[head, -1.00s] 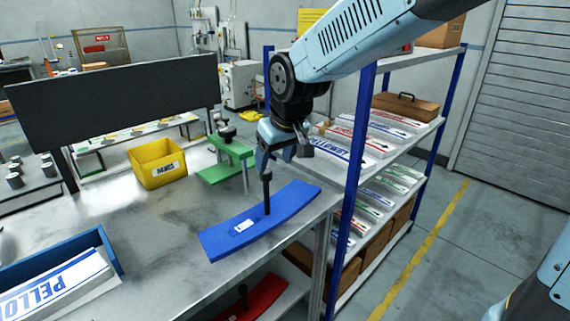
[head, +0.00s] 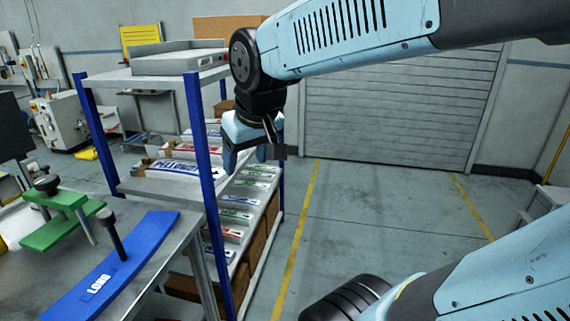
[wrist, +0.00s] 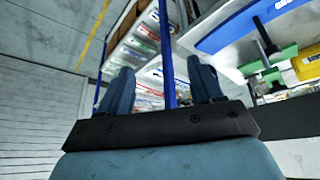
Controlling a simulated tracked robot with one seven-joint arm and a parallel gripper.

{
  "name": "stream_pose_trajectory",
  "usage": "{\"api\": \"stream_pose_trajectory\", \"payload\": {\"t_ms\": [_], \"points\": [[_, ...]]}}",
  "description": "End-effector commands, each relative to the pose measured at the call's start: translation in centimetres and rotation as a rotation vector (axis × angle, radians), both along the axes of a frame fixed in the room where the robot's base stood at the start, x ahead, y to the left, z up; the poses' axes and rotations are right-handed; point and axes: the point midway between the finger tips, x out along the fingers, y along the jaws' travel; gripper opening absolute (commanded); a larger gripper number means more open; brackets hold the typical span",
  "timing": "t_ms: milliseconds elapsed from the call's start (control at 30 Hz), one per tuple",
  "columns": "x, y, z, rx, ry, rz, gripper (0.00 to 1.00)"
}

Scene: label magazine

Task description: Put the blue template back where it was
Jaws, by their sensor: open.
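The blue template (head: 148,240) is a curved blue plate with a dark upright handle and a white label reading LONG. It lies on the metal workbench (head: 160,285) at the lower left of the head view, and its blue edge shows at the upper right of the wrist view (wrist: 235,27). My gripper (head: 246,165) is open and empty. It hangs in front of the blue-posted shelf, up and to the right of the template and apart from it. In the wrist view its two fingers (wrist: 162,88) are spread with nothing between them.
The shelf rack (head: 213,165) with blue posts holds stacks of printed labels and brown boxes right of the bench. Open floor (head: 365,215) with yellow lines lies to the right.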

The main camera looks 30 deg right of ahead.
Motion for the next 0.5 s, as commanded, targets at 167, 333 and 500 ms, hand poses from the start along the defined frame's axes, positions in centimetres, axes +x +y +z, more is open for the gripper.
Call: {"api": "stream_pose_trajectory", "payload": {"t_ms": [167, 333, 500], "points": [[-3.7, -4.0, 0.0, 0.025, -0.019, -0.113, 0.65], [-5.5, -5.1, -0.3, 0.040, -0.023, -0.163, 0.65], [-5.8, -5.4, -0.4, 0.042, -0.022, -0.170, 0.65]]}}
